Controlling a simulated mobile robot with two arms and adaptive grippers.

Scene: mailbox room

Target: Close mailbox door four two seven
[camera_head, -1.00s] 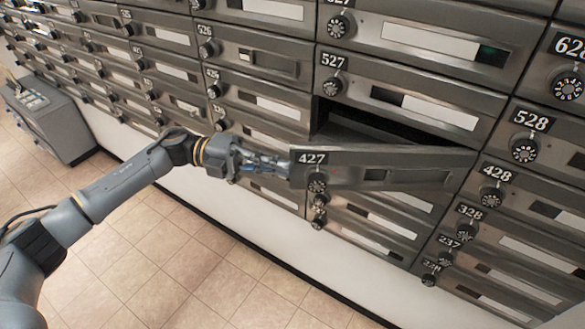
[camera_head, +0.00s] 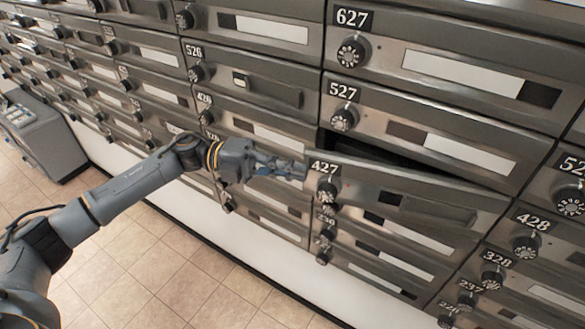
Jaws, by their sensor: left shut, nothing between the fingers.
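The mailbox door 427 (camera_head: 425,205) is a grey metal door with a number plate and a round black dial (camera_head: 327,192) at its left end. It stands partly open, with a narrow dark gap (camera_head: 375,156) above it, under door 527. My left gripper (camera_head: 303,171) is shut and empty. Its tips are at the left end of door 427, beside the number plate; I cannot tell whether they touch it. My right gripper is not in view.
Door 527 (camera_head: 430,135) above and door 428 (camera_head: 530,240) to the right are shut. More shut mailboxes fill the wall. A grey kiosk (camera_head: 35,135) stands at the far left. The tiled floor (camera_head: 150,270) is clear.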

